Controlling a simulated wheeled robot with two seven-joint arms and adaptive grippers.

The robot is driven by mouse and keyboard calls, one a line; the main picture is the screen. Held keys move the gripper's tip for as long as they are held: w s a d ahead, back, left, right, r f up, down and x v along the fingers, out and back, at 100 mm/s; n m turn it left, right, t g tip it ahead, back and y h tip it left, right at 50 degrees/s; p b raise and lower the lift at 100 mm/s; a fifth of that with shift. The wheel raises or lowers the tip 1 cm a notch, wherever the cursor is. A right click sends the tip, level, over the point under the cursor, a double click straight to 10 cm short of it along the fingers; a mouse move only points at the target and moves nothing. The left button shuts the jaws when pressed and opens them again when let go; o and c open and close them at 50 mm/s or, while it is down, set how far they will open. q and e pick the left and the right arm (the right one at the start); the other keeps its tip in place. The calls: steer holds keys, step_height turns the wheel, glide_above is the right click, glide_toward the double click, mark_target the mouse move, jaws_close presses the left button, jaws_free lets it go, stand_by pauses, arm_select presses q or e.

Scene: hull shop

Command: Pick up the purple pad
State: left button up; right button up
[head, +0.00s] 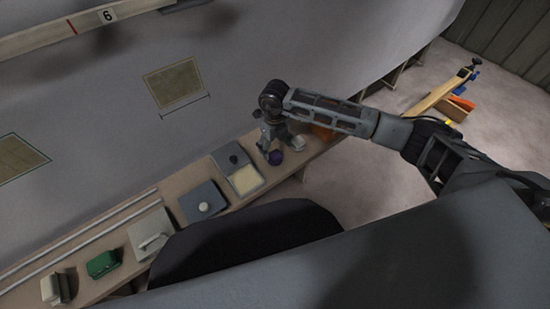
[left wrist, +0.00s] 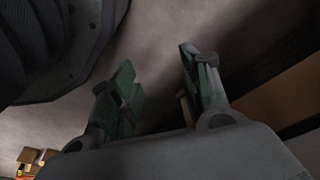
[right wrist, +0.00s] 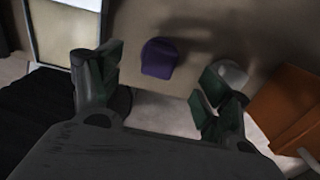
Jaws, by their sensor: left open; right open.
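The purple pad (right wrist: 159,57) lies on the bench, between and beyond the two fingers of my right gripper (right wrist: 158,92) in the right wrist view. In the head view the purple pad (head: 275,157) shows just below my right gripper (head: 268,142), partly hidden by it. The right gripper is open and empty, above the bench; I cannot tell the exact height. My left gripper (left wrist: 160,92) is open and empty over bare floor in the left wrist view, and it does not show in the head view.
On the bench, a white rounded item (right wrist: 230,75) and an orange box (right wrist: 285,110) sit right of the pad. A tray with a pale surface (head: 245,180) lies to its left. A green block (head: 103,263) and a grey box (head: 203,203) stand farther left. The hull wall (head: 110,110) rises behind.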

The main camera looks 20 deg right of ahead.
steer(key=shift+f, duration=0.6)
arm_select(q)
steer(key=shift+s+d+r, duration=0.15)
steer(key=shift+s+r, duration=0.1)
steer(key=shift+r, duration=0.05)
steer(key=shift+w, duration=0.15)
arm_select(e)
steer(key=shift+f, duration=0.1)
